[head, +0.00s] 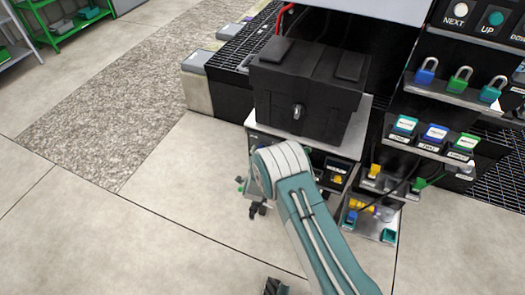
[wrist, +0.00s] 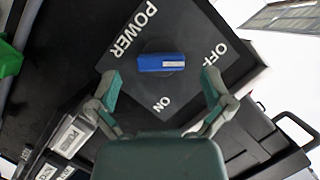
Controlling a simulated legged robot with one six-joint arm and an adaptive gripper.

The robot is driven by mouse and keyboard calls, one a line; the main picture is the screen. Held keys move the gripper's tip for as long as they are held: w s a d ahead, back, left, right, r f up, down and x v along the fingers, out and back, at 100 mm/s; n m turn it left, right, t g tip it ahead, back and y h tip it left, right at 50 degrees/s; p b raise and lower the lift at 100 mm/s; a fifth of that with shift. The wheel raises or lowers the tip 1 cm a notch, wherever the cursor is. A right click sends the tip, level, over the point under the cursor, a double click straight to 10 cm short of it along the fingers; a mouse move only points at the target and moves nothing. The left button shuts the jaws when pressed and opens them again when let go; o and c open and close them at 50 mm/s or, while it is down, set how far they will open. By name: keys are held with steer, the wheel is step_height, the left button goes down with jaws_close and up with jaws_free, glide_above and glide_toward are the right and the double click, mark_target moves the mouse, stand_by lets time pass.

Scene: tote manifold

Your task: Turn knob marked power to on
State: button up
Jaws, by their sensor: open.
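In the wrist view, the power knob (wrist: 162,63) has a blue bar handle with a pale strip along it. It sits on a black panel (wrist: 185,30) printed POWER, OFF and ON. The bar lies level in the picture. Its right end faces the OFF side, while ON is printed below the knob. My gripper (wrist: 161,85) is open, one finger on each side of the knob and apart from it. In the head view my arm covers the panel front, and the knob cannot be made out.
A black lidded tote (head: 300,95) stands above on the station. Padlocks (head: 459,80) and labelled switches (head: 434,137) line the right side. Yellow and blue fittings (head: 362,204) sit low beside my arm. The floor (head: 130,235) at left is clear.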

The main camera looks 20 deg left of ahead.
steer(key=shift+x, duration=1.05)
steer(key=shift+w, duration=0.35)
steer(key=shift+d, duration=0.1)
steer(key=c, duration=1.1)
steer(key=shift+c, duration=0.2)
